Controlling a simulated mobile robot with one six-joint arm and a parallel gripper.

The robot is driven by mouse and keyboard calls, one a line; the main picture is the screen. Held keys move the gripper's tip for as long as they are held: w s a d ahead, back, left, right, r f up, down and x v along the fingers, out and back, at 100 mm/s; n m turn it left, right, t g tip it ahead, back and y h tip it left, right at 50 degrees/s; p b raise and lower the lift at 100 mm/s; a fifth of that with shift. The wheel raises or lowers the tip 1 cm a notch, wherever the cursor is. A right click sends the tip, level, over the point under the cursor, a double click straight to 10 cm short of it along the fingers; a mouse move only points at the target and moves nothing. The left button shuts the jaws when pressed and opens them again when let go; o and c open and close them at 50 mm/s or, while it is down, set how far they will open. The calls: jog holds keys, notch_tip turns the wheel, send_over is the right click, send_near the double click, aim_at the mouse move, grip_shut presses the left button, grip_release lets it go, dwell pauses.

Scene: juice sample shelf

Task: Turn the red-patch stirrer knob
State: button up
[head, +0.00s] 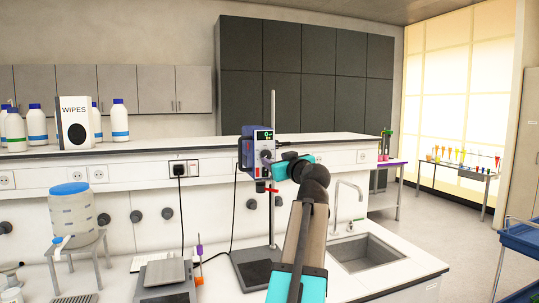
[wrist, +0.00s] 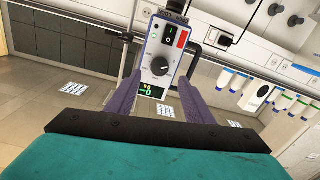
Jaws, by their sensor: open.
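The overhead stirrer (head: 247,148) is a blue-edged box on an upright rod, with a green-lit display (head: 263,135). In the wrist view its grey panel appears roughly upside down. The round dark knob (wrist: 160,66) has a light ring and lies between the display (wrist: 152,90) and a red patch (wrist: 182,38) beside a black rocker switch. My gripper (wrist: 160,82) is open, with one purple-grey finger on each side of the knob in the picture. No contact shows, and I cannot tell how far the fingertips are from it. In the head view my arm partly covers the stirrer front.
The stirrer's base plate (head: 254,272) stands on the white bench, with a balance (head: 166,280) to its left and a sink (head: 368,252) to its right. A water container (head: 72,212) stands at far left. Bottles (head: 120,122) line the upper shelf. Cables hang near the stirrer.

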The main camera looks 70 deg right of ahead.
aim_at(267, 157)
jog(key=p+x, duration=0.1)
jog(key=x, duration=0.4)
jog(key=shift+w+d+p, duration=0.2)
jog(key=shift+d+p, duration=0.05)
jog(key=shift+p, duration=0.05)
jog(key=shift+w+d, duration=0.35)
jog(key=shift+d, duration=0.05)
jog(key=c, duration=1.1)
jog(key=shift+o, duration=0.3)
jog(key=shift+d+r, duration=0.1)
jog(key=shift+f, duration=0.25)
